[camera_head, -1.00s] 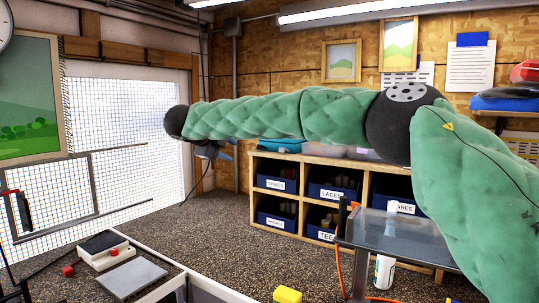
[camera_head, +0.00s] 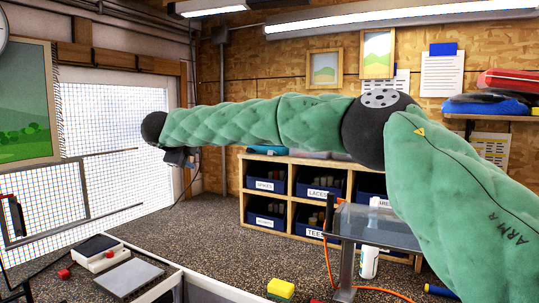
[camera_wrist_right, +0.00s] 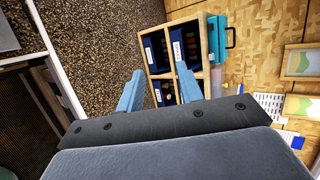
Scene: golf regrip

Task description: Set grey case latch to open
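I cannot make out a grey case or its latch for sure in either view. My right arm stretches leftward across the head view, with its right gripper (camera_head: 176,156) small and dark beneath the wrist, in front of the bright screen. In the right wrist view the right gripper's (camera_wrist_right: 159,84) two light blue fingers stand apart with nothing between them. The cubby shelf shows beyond and behind them. My left gripper is in neither view.
A cubby shelf (camera_head: 291,194) with blue bins stands at the back wall. A teal case (camera_wrist_right: 221,40) shows above it in the wrist view. A bench at lower left bears a grey plate (camera_head: 129,278) and a white device (camera_head: 99,253). A yellow block (camera_head: 281,288) lies in front.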

